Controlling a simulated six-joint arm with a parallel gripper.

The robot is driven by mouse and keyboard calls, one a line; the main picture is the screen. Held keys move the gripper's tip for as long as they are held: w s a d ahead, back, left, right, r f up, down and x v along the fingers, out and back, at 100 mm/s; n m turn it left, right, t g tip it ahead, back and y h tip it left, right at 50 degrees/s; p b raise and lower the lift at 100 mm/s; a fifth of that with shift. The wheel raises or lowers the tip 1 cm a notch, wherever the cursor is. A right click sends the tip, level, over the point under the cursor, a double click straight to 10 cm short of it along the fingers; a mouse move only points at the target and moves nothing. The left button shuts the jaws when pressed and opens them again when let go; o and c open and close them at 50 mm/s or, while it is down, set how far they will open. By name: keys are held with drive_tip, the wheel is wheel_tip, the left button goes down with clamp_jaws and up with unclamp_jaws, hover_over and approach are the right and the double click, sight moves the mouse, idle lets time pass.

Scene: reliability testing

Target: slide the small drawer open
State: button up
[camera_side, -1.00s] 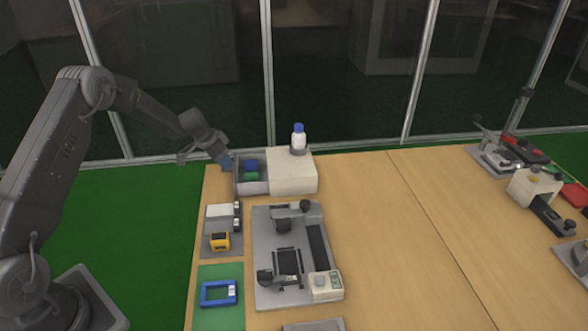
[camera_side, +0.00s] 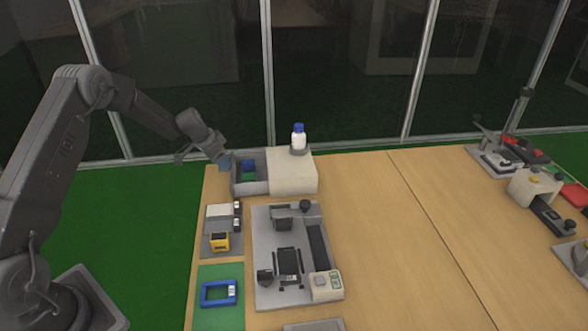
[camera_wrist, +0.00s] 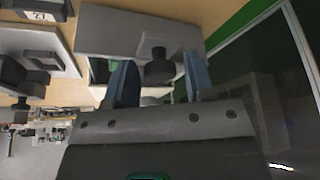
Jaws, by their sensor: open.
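The small grey drawer (camera_side: 251,188) stands slid out to the left of its white housing (camera_side: 293,175) at the back left of the table. A blue block (camera_side: 248,164) and a green block (camera_side: 249,176) lie inside it. My gripper (camera_side: 225,162) is at the drawer's outer left end. In the wrist view, my gripper's blue fingers (camera_wrist: 158,76) are open, one on each side of a dark round knob (camera_wrist: 158,70) on the grey drawer front (camera_wrist: 125,32). Gaps show between the knob and both fingers.
A white bottle with a blue cap (camera_side: 299,137) stands on the housing. A grey fixture plate (camera_side: 262,240), a yellow part (camera_side: 220,242) and a blue frame (camera_side: 219,293) lie nearer the front. The table's middle is clear; glass panels stand behind.

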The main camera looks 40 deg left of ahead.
drive_tip(key=shift+r, duration=2.5)
drive_tip(key=shift+r, duration=0.1)
drive_tip(key=s+d+r, duration=0.6)
drive_tip(key=d+r, duration=0.2)
drive_tip(key=r, duration=0.1)
drive_tip(key=s+d+r, duration=0.6)
drive_tip(key=d+r, duration=0.1)
drive_tip(key=r, duration=0.3)
drive_tip(key=s+d+r+n, duration=0.1)
drive_tip(key=s+d, duration=0.3)
drive_tip(key=s, duration=0.7)
drive_tip(key=s+d+r+n+t+y, duration=0.1)
drive_tip(key=s+d, duration=0.4)
drive_tip(key=s, duration=0.7)
drive_tip(key=shift+r+n, duration=0.15)
drive_tip(key=shift+n, duration=0.35)
